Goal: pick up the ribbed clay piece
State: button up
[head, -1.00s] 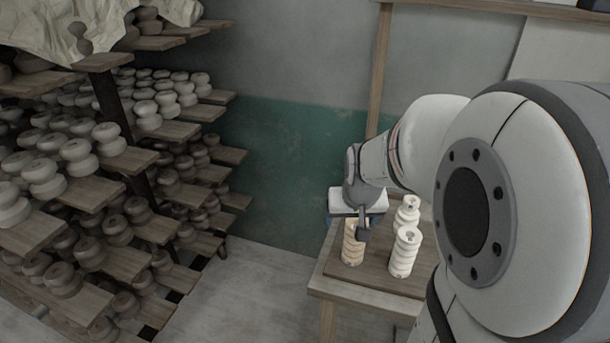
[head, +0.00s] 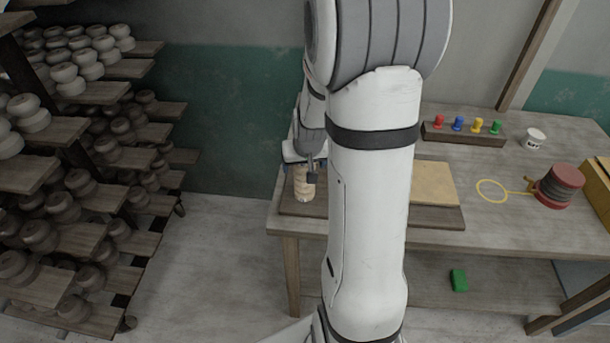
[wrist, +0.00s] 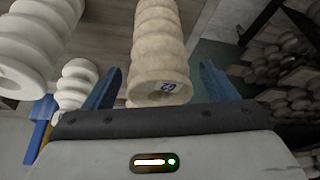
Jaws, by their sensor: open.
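A tan ribbed clay piece (head: 303,188) stands upright on a dark board (head: 440,216) at the left end of the table. In the wrist view the tan piece (wrist: 156,45) shows a small label on its end, between my two blue fingers. My gripper (wrist: 158,80) is open around it, with a gap visible on its right side; I cannot tell whether either finger touches it. In the head view my gripper (head: 309,170) is at the piece and partly covers it.
A tan slab (head: 433,183) lies on the dark board. Farther right are a rack of coloured knobs (head: 465,133), a white cup (head: 534,139), a yellow ring (head: 491,190) and a red-topped spool (head: 559,186). Shelves of pots (head: 90,150) stand at left. My arm hides mid-table.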

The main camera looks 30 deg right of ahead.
jog(key=shift+f, duration=0.1)
grip_shut()
dwell(0.9)
